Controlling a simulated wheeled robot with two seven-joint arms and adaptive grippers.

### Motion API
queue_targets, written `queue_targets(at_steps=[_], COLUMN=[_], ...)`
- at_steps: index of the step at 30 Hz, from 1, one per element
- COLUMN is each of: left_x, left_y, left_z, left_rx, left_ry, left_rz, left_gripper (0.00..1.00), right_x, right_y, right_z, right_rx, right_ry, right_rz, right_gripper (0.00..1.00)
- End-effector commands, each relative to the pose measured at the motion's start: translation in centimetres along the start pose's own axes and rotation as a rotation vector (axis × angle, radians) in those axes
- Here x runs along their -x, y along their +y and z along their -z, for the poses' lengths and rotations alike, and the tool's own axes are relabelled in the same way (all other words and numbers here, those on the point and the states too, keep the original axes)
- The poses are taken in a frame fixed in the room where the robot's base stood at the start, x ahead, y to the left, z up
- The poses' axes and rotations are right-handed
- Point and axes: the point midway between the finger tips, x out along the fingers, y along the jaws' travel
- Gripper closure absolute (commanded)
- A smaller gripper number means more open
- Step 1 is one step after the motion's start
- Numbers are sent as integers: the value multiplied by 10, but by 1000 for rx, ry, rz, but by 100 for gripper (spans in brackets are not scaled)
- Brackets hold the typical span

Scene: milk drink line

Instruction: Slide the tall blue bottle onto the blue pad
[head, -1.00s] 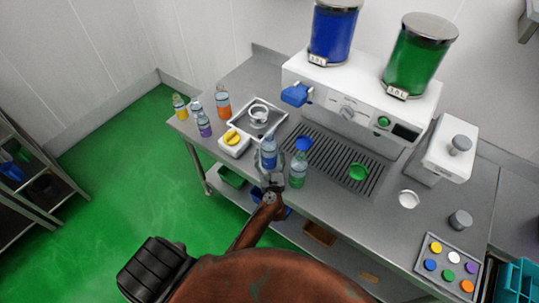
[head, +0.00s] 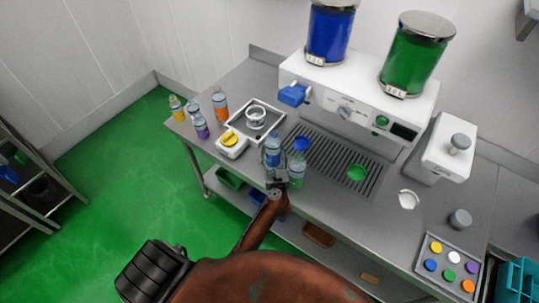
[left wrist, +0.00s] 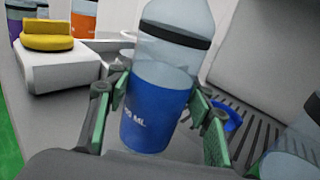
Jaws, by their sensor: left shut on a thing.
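The tall blue bottle (head: 272,151) stands at the front edge of the counter, left of the grated tray. In the left wrist view the bottle (left wrist: 158,100) is between both green-padded fingers. My left gripper (head: 277,180) is shut on its lower body from the front. The blue pad (head: 301,144) lies on the grate, behind and right of the bottle; the bottle is off it. Part of the blue pad shows right of the fingers in the wrist view (left wrist: 228,116). My right gripper is not in view.
A bottle with green liquid (head: 297,170) stands close right of the blue bottle, in front of the blue pad. A white box with a yellow knob (head: 232,147) is on the left. A green pad (head: 357,172) lies on the grate (head: 325,160). The dispenser (head: 350,105) stands behind.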

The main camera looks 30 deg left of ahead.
Motion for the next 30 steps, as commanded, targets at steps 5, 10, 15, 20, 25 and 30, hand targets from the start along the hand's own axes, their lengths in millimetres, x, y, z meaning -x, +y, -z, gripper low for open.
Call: queue_targets(at_steps=[5,10,15,20,25,30], left_x=[2,5,8,12,14,16], left_y=[4,10,15,21,26,26], left_z=[0,0,0,0,0,1], left_rx=[-1,-2,-1,-1,-1,0], left_ry=[1,2,1,1,1,2], left_rz=[-1,-1,-1,-1,-1,-1], left_gripper=[75,75,75,75,75,75], right_x=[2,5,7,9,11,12], right_y=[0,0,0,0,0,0], right_z=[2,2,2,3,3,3], right_rx=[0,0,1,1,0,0], right_ry=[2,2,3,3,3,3], right_rz=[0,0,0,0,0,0], right_gripper=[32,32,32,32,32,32])
